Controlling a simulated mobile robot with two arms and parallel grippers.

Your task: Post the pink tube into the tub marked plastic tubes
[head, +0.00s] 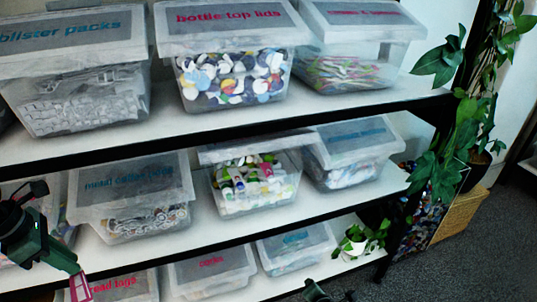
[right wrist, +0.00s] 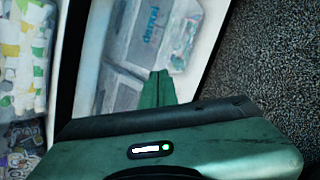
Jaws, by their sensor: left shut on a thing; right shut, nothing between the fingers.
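My left gripper (head: 76,282) is at the lower left, shut on the pink tube (head: 80,289), which hangs down in front of the shelves. On the middle shelf a clear tub (head: 243,204) holds white, green and pink tube-like pieces. Its lid (head: 252,147) is raised or pushed askew, leaving an opening at the front; no label can be read on it. My right gripper (head: 318,291) is partly visible at the bottom edge, low and right of that tub. In the right wrist view its fingers (right wrist: 159,88) are shut and empty.
Lidded tubs stand on either side on the middle shelf: one with a grey lid (head: 135,178) at left, one with blue text (head: 357,140) at right. Plants (head: 457,115) stand at the right.

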